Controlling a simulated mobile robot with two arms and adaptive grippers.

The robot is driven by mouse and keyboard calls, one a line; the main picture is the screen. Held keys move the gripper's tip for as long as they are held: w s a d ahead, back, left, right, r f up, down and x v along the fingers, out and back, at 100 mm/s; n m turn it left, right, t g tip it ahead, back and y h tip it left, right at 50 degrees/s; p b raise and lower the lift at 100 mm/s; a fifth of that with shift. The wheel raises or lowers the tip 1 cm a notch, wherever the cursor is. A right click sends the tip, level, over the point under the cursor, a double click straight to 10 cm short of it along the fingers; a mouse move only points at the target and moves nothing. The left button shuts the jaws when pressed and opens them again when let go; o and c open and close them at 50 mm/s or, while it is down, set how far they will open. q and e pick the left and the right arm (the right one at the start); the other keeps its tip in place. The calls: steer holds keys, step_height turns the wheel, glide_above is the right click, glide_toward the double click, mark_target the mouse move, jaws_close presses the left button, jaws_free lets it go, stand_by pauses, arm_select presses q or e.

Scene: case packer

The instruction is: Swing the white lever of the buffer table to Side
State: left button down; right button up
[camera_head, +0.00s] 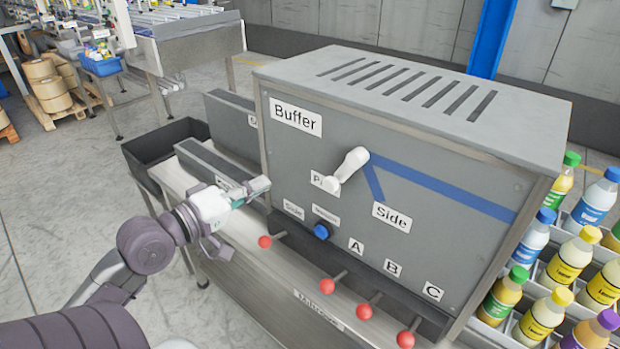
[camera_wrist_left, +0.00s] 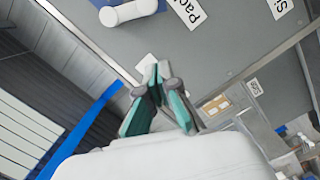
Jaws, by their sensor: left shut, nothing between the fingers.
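The white lever (camera_head: 350,168) is on the front of the grey buffer cabinet (camera_head: 300,165). Its arm slants down and left from its pivot, its end partly covering a label starting with "P". The "Side" label (camera_head: 392,217) is to the lower right of the lever. My left gripper (camera_head: 262,187) is shut and empty, left of the lever and apart from it. In the left wrist view, the shut fingertips (camera_wrist_left: 160,78) are in front of the grey panel, with part of the white lever (camera_wrist_left: 130,11) at the top edge. My right gripper is not in view.
Red-knobbed rods (camera_head: 327,286) stick out below the panel, near a blue button (camera_head: 322,232). A black bin (camera_head: 160,143) is at the left. Crated bottles (camera_head: 565,262) stand at the right. Space in front of the lever looks clear.

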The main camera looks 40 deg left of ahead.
mark_target(345, 171)
arm_select(q)
steer(key=w+d+f+p, duration=0.2)
steer(key=w+d+p, duration=0.2)
steer(key=w, duration=0.5)
steer(key=shift+w+d+p, duration=0.35)
steer(key=shift+d+p, duration=0.05)
steer(key=shift+d, duration=0.2)
steer(key=shift+f, duration=0.15)
